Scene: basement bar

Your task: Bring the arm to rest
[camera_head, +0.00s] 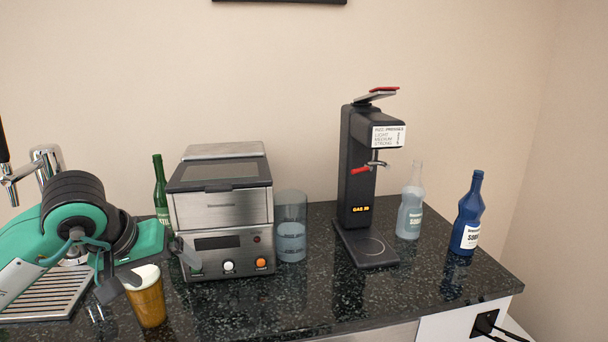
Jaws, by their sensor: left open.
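My left arm comes in from the left edge, green and black. Its left gripper (117,284) hangs low over the counter, open, with its dark fingers beside the upper left of a glass of amber beer with white foam (149,304). One finger overlaps the rim in the picture; I cannot tell whether it touches. The glass stands upright on the counter. My right gripper is not in view.
A steel drip tray (45,292) lies under my left arm. A steel machine with knobs (222,210), a clear container (291,228), a black soda machine (361,185), a clear bottle (410,209) and a blue bottle (467,222) stand on the dark counter (330,300). The counter's front middle is clear.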

